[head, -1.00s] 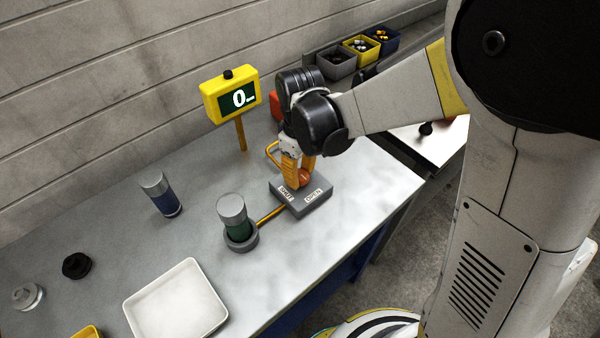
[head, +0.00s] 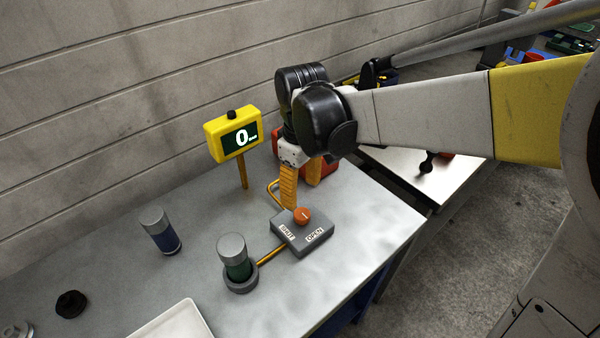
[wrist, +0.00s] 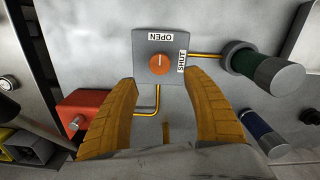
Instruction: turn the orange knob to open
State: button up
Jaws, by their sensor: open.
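The orange knob (head: 303,216) sits on a grey box (head: 318,241) with labels SHUT and OPEN. My gripper (head: 300,200) has yellow-orange fingers, is open and empty, and is just behind and above the knob. In the wrist view its fingers (wrist: 162,92) are spread wide, with the knob beyond their tips and between their lines.
A yellow display (head: 233,134) reading 0 stands behind on a post. A green cylinder (head: 237,265) stands in a grey holder joined to the box by a yellow pipe. A blue cylinder (head: 160,231), a white tray (head: 170,322) and a red box (wrist: 84,115) are also on the table.

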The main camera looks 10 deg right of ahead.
jog(key=shift+r, duration=1.7)
